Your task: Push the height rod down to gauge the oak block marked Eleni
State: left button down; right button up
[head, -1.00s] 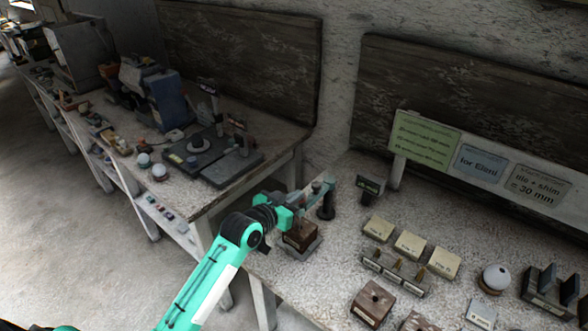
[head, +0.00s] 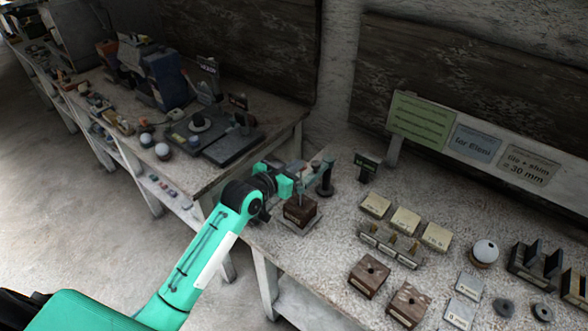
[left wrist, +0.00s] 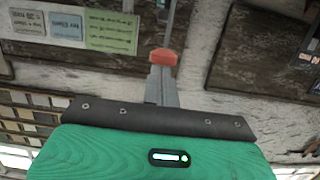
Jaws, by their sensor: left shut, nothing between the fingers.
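My left gripper (head: 303,180) is shut and empty, just above a dark brown wooden block (head: 299,212) on a small base at the left end of the bench. A thin upright, apparently the height rod, shows between gripper and block; whether it touches the block I cannot tell. The gauge's dark post (head: 325,182) stands close to the right. The block's pale label is too small to read. In the left wrist view the closed fingers (left wrist: 162,85) end at an orange-red piece (left wrist: 163,57); whether it belongs to the fingers or the gauge is unclear. My right gripper is out of view.
A small dark sign (head: 366,167) stands right of the gauge. A notice board (head: 475,147) stands behind, one card apparently naming Eleni. Another table (head: 240,150) stands left.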

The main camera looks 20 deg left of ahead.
pick_arm(q)
jog(key=b+v, duration=0.2)
jog(key=v, duration=0.7)
jog(key=shift+s+a+r, duration=0.1)
jog(key=shift+r, duration=0.05)
